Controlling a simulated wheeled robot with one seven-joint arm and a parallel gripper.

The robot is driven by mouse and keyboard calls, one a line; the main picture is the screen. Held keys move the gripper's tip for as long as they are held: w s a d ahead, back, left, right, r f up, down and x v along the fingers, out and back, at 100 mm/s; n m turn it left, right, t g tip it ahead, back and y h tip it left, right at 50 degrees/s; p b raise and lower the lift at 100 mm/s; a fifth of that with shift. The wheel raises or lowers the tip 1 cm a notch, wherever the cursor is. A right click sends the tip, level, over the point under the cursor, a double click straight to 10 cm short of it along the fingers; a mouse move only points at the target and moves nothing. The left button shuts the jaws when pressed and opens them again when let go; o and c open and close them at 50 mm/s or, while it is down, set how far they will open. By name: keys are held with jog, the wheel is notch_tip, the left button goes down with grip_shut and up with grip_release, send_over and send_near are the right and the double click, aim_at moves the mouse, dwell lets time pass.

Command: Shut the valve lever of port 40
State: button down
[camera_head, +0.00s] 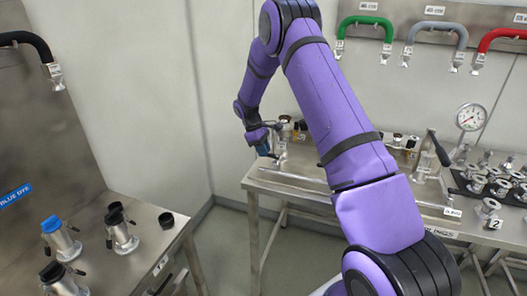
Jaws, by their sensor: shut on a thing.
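My purple arm reaches over the steel bench to its far left end. My gripper (265,145) is there, small in the picture, beside a metal port fitting (282,146) with a pale label. The jaws are shut on what seems to be this fitting's valve lever, which the gripper and wrist mostly hide. I cannot read the port number or tell the lever's exact angle. Another valve with a dark lever (439,147) stands tilted on the same bench, right of my forearm.
The steel bench (262,184) carries small jars, a round gauge (470,117) and a dark tray of metal fittings at right. Green, grey and red hoses (365,21) hang on the back wall. A left table holds metal canisters with blue (51,224) and black caps. Floor shows between them.

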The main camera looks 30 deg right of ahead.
dwell(0.4)
jog(key=c, duration=1)
grip_release()
jog(key=shift+c, duration=0.2)
jog(key=shift+r, duration=0.1)
jog(key=v, duration=1)
jog(key=shift+w+r, duration=0.2)
jog(key=shift+r, duration=0.05)
